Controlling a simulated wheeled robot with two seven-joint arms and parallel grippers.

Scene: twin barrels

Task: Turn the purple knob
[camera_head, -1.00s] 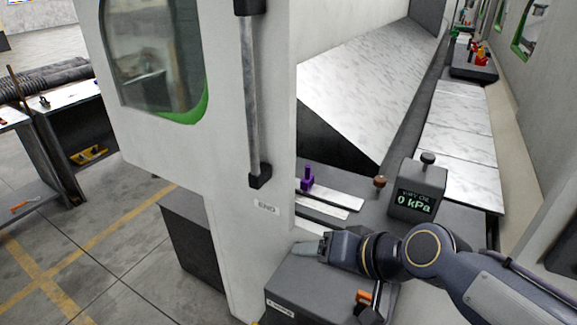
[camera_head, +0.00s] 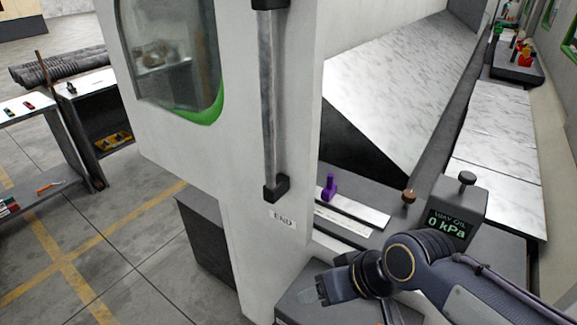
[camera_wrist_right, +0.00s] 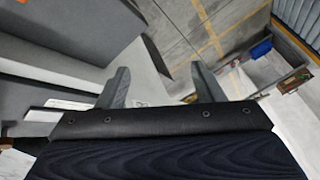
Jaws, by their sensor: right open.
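The purple knob (camera_head: 329,187) stands upright on a flat light plate on the machine's dark deck, right of the vertical door handle in the head view. My right gripper (camera_head: 308,292) is in front of it and lower in the picture, apart from it, pointing left beside the machine's pale front panel. In the right wrist view its two fingers (camera_wrist_right: 160,88) are spread with nothing between them. The purple knob does not show in the right wrist view. My left gripper is in neither view.
A grey gauge box (camera_head: 456,212) reading "0 kPa" and a brown knob (camera_head: 409,196) stand right of the purple knob. The door handle (camera_head: 268,105) and pale panel border it on the left. A workbench (camera_head: 95,110) stands at far left, with open floor between.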

